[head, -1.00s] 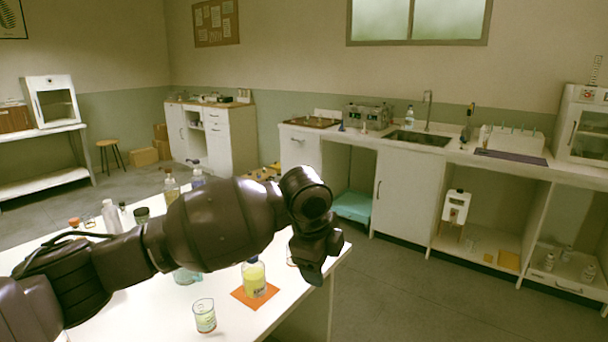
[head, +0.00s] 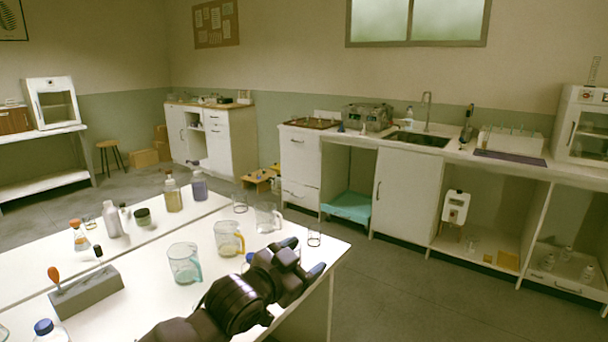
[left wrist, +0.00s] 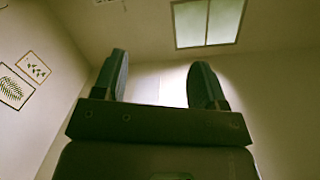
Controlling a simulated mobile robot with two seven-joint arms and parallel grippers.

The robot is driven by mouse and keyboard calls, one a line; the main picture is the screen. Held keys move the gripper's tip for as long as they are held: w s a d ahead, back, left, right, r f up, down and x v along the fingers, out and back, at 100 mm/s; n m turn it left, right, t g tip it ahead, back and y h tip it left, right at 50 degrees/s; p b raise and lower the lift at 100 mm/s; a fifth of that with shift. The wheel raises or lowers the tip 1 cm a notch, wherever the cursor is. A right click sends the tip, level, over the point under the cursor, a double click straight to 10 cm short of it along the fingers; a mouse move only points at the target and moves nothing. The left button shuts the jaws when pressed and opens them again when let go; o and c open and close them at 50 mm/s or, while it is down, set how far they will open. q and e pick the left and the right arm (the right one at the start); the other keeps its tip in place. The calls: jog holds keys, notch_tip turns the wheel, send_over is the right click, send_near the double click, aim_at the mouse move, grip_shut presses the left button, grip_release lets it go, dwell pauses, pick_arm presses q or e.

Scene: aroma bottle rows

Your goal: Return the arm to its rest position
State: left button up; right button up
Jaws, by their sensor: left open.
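My left arm (head: 232,305) comes in from the bottom, low over the front right part of the white table (head: 325,262). My left gripper (head: 303,257) is near the table's right corner, its dark fingers apart and nothing between them. In the left wrist view the gripper (left wrist: 162,78) also shows open and empty, with only walls and a window behind it. A blue bottle cap (head: 249,257) peeks out behind the arm; the arm hides the rest of that bottle. My right gripper is not in view.
Close to the arm stand a beaker with blue-green contents (head: 184,268), a beaker with amber liquid (head: 229,243), a clear beaker (head: 267,220) and a small glass (head: 314,239). A grey rack (head: 88,294) and several bottles stand further left. Open floor lies right of the table.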

pick_arm(q)
jog(key=s+a+f+n+t+y, duration=0.1)
jog(key=s+a+f+n+y, duration=0.4)
jog(key=a+f, duration=0.4)
jog(key=s+a+f+n+t+y, duration=0.1)
jog(key=s+a+f+n+y, duration=0.15)
jog(key=s+a+f, duration=0.55)
jog(key=s+a+f+n+g+y, duration=0.1)
jog(key=s+a+f+g, duration=0.1)
jog(key=s+a+f, duration=0.3)
jog(key=s+a+f+n+g+y, duration=0.2)
jog(key=s+a+f, duration=0.3)
jog(key=s+f, duration=0.5)
jog(key=s, duration=0.4)
jog(key=shift+s+f, duration=0.15)
jog(key=shift+f, duration=0.05)
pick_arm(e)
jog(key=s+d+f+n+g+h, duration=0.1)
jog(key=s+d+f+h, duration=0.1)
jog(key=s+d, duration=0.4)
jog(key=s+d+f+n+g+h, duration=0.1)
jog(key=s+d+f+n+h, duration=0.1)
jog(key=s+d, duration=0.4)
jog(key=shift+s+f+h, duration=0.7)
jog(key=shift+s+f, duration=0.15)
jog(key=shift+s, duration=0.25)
